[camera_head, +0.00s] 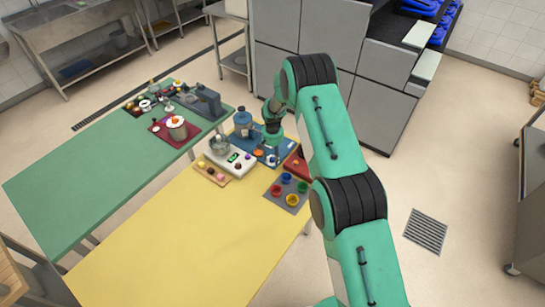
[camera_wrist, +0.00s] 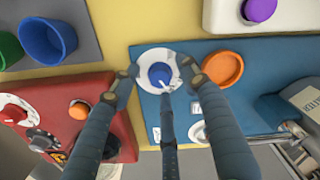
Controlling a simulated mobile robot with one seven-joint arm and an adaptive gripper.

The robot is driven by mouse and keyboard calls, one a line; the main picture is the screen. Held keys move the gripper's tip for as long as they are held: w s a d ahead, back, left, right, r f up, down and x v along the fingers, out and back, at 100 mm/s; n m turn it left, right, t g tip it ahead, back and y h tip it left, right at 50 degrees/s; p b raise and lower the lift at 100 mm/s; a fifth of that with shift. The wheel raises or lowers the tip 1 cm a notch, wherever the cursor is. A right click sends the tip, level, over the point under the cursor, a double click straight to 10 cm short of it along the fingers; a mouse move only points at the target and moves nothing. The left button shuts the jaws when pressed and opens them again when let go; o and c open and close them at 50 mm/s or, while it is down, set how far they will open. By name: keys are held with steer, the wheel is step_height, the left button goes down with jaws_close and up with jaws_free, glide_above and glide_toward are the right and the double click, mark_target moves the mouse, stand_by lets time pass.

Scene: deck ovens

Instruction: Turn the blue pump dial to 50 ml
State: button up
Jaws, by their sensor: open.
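The blue pump dial (camera_wrist: 159,73) sits in a white ring on a blue board (camera_wrist: 185,52), which also shows in the head view (camera_head: 287,153). A pale pointer line on the dial runs toward the lower right in the wrist view. The scale numbers are too small to read. My gripper (camera_wrist: 160,74) is open, with one fingertip on each side of the dial near the white ring. I cannot tell whether the fingers touch the dial. In the head view my gripper (camera_head: 272,147) points down over the blue board and the dial cannot be made out.
An orange disc (camera_wrist: 222,69) lies close right of the gripper. A red box (camera_wrist: 65,125) with dials stands left. A white box (camera_wrist: 300,15) with a purple knob and a grey tray (camera_wrist: 80,20) with cups are nearby. The yellow table (camera_head: 175,235) has bare room.

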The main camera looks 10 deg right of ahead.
mark_target(273, 157)
steer(key=shift+c, duration=0.3)
jaws_close()
steer(key=shift+n+b, duration=0.5)
steer(key=shift+b, duration=0.1)
steer(key=shift+o, duration=0.3)
jaws_free()
step_height(273, 157, up, 12)
stand_by(0.4)
